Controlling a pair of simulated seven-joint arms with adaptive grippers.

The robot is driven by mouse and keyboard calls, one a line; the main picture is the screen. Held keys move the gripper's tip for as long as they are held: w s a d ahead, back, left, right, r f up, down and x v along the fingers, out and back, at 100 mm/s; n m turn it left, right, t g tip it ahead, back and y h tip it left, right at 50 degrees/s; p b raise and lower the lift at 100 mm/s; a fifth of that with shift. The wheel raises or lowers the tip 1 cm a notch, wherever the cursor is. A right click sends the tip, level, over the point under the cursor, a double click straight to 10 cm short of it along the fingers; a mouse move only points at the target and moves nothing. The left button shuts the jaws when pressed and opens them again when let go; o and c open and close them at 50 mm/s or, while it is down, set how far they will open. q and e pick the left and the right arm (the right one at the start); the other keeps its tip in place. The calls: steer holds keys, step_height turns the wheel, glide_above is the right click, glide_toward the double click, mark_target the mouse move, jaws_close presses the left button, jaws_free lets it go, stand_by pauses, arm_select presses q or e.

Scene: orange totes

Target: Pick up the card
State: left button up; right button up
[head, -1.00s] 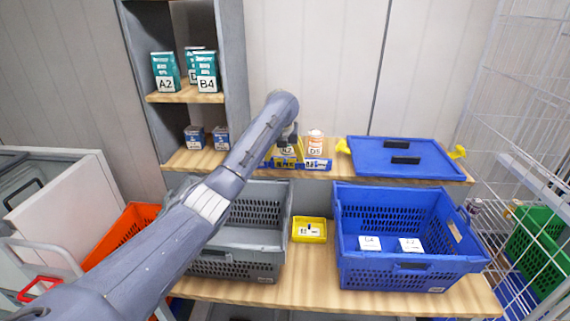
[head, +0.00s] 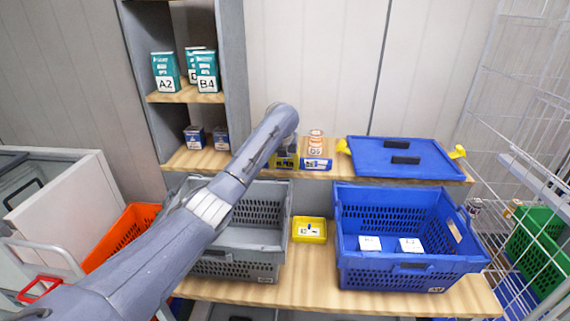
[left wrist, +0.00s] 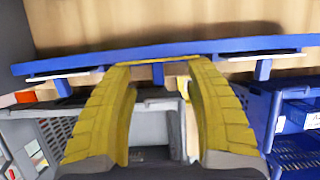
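A low blue holder (head: 317,164) with a white printed card face stands on the wooden shelf. In the left wrist view a long blue rail (left wrist: 215,46) crosses the picture, with thin white card-like edges (left wrist: 65,76) under it at left and right. My left gripper (head: 286,158) is at this holder, partly hidden by my arm. In the left wrist view its yellow fingers (left wrist: 156,68) are apart and reach to the rail. A thin yellow edge shows between the tips; I cannot tell whether it is a card. My right gripper is not in view.
An orange-and-white jar (head: 316,144) stands just behind the holder. A blue lid (head: 375,155) lies to the right. Below are a grey tote (head: 255,240), a small yellow bin (head: 309,222) and a blue tote (head: 400,280) with two white-topped items.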

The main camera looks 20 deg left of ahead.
arm_select(q)
jaws_close()
steer(key=shift+r, duration=0.1)
stand_by(0.4)
